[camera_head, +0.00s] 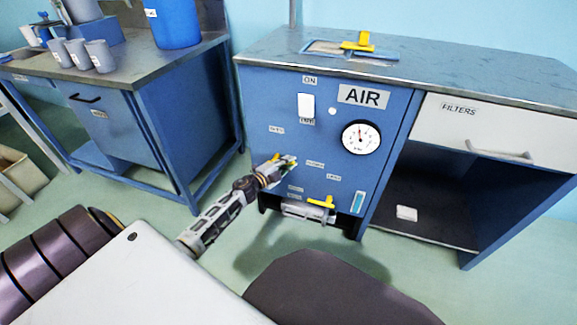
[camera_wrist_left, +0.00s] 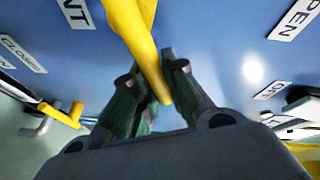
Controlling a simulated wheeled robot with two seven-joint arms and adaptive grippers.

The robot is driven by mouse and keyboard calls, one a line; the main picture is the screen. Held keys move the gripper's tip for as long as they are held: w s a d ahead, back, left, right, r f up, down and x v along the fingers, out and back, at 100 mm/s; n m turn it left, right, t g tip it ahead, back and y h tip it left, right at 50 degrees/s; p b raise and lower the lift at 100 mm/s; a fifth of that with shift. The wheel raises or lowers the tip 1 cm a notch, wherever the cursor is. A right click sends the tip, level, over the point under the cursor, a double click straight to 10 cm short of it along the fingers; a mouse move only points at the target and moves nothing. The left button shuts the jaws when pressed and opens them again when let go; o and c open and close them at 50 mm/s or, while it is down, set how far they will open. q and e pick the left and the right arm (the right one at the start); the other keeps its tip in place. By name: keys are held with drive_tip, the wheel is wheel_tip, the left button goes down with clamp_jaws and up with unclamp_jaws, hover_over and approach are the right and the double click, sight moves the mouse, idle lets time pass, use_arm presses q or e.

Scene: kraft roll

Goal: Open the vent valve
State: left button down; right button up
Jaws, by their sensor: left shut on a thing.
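The blue panel (camera_head: 285,105) under the workbench carries the valves. My left gripper (camera_head: 284,164) is at its lower left part, shut on a yellow lever (camera_wrist_left: 140,40). In the left wrist view the lever's end lies between the two dark green fingers (camera_wrist_left: 157,85). A label ending in "NT" (camera_wrist_left: 76,13) is beside the lever, and one reading "PEN" (camera_wrist_left: 298,18) is at upper right. In the head view the gripper covers most of this lever. My right gripper is out of view.
A second yellow lever (camera_head: 321,202) sits lower on the panel; another yellow handle (camera_head: 358,42) is on the benchtop. A round gauge (camera_head: 361,138) and a white switch (camera_head: 306,107) are above the gripper. A dark stool seat (camera_head: 335,290) stands in front.

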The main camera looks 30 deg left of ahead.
use_arm(q)
drive_tip(key=shift+s+a+r+n+t+p, duration=0.1)
drive_tip(key=shift+a+r+n+t+p, duration=0.2)
drive_tip(key=shift+n, duration=0.45)
drive_tip(key=shift+a+r+n+t, duration=0.1)
drive_tip(key=shift+r+n+t, duration=0.2)
drive_tip(key=shift+r+n, duration=0.35)
drive_tip(key=shift+f, duration=0.15)
drive_tip(key=c, duration=1.4)
unclamp_jaws()
drive_tip(key=shift+c, duration=0.2)
drive_tip(key=s+a, duration=0.2)
drive_tip(key=s, duration=0.9)
drive_tip(key=shift+s+a+f, duration=0.2)
drive_tip(key=shift+s+f, duration=0.2)
drive_tip(key=shift+w+d+n, duration=0.1)
drive_tip(key=shift+n, duration=0.3)
